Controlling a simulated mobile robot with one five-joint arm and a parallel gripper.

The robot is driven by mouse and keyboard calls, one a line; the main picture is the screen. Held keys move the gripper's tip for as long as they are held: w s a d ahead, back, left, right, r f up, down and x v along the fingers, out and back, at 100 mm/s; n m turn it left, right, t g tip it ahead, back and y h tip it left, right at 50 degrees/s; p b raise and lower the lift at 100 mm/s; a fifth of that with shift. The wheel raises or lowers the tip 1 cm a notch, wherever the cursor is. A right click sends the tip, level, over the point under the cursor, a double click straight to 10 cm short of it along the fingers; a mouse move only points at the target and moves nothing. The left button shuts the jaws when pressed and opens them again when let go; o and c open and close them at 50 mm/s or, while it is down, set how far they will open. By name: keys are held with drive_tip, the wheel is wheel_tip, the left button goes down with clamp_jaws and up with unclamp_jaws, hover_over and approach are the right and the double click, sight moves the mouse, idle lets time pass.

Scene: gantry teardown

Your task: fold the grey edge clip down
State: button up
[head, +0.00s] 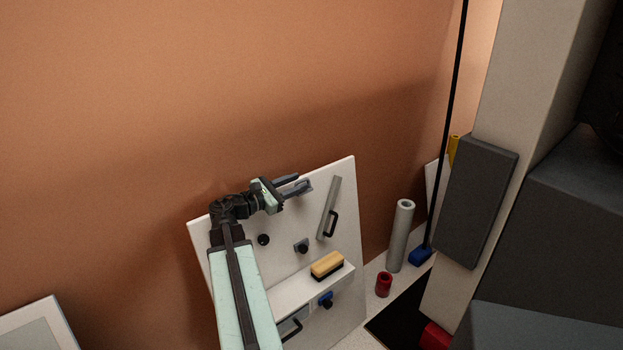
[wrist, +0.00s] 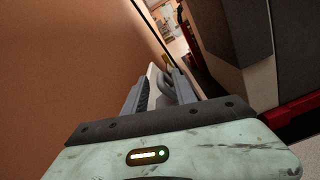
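The grey edge clip (head: 303,187) appears to sit at the top edge of a white board (head: 340,262) that leans by the orange wall. My gripper (head: 291,185) is at that edge, right by the clip, and partly covers it. In the wrist view my gripper (wrist: 160,88) has its two fingers apart, with a grey looped part of the clip (wrist: 166,86) showing between them. I cannot tell whether either finger touches the clip.
A beige post (head: 508,95) rises further right.

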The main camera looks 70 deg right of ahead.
sight(306, 179)
drive_tip(key=x, duration=0.6)
clamp_jaws()
